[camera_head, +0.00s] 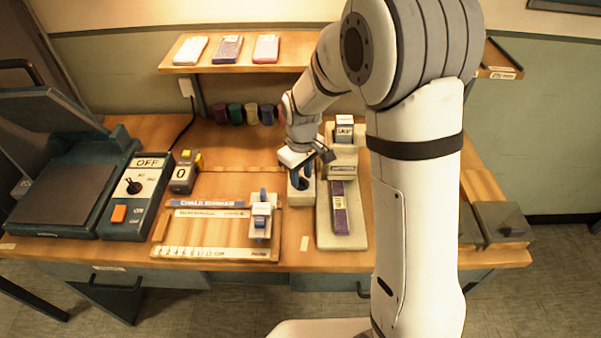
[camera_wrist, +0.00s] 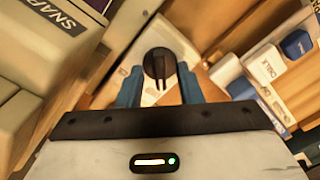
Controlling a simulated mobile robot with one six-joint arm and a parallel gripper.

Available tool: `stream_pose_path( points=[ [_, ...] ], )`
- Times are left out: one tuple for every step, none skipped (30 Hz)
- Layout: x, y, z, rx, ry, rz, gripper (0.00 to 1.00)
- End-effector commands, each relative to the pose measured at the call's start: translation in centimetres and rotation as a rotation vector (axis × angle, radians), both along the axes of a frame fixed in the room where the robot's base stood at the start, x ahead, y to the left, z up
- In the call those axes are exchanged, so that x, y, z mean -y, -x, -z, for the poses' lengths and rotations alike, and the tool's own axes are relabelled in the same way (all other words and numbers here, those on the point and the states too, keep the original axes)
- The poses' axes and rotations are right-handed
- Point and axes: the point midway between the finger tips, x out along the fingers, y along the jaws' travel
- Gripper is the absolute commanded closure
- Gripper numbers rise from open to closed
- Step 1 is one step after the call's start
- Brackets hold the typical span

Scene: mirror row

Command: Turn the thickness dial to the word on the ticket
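The words around the dial are not legible. I cannot make out a ticket with a readable word.
A box with an OFF label (camera_head: 147,162), a black knob and an orange button stands at the left. A board with a blue-and-white clamp (camera_head: 261,222) lies in front. A pale press (camera_head: 342,205) holding a purple strip stands right of my gripper. A shelf (camera_head: 222,66) is behind.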

Motion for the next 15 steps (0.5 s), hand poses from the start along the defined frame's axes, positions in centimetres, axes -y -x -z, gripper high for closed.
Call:
stream_pose_path(
  points=[
    [0.0, 0.0, -0.1, 0.0, 0.0, 0.0, 0.67],
    [0.0, 0.0, -0.2, 0.0, 0.0, 0.0, 0.67],
    [0.0, 0.0, -0.5, 0.001, -0.001, 0.0, 0.67],
    [0.0, 0.0, -0.8, 0.001, 0.0, 0.0, 0.67],
    [0.0, -0.1, -1.2, 0.003, -0.001, 0.0, 0.67],
    [0.0, -0.1, -1.9, 0.004, -0.001, 0.0, 0.67],
    [0.0, -0.1, -2.4, 0.004, -0.001, 0.0, 0.67],
    [0.0, -0.1, -2.9, 0.004, -0.001, 0.0, 0.67],
    [0.0, -0.1, -3.6, 0.004, -0.001, 0.0, 0.67],
    [0.0, -0.1, -4.2, 0.005, -0.002, 0.0, 0.67],
    [0.0, -0.1, -4.7, 0.004, -0.001, 0.0, 0.67],
    [0.0, -0.1, -5.3, 0.004, -0.001, 0.0, 0.67],
    [0.0, -0.1, -5.8, 0.004, -0.001, 0.0, 0.67],
    [0.0, -0.1, -6.2, 0.004, -0.001, 0.0, 0.67],
    [0.0, -0.1, -6.7, 0.002, -0.001, 0.0, 0.67]
  ],
)
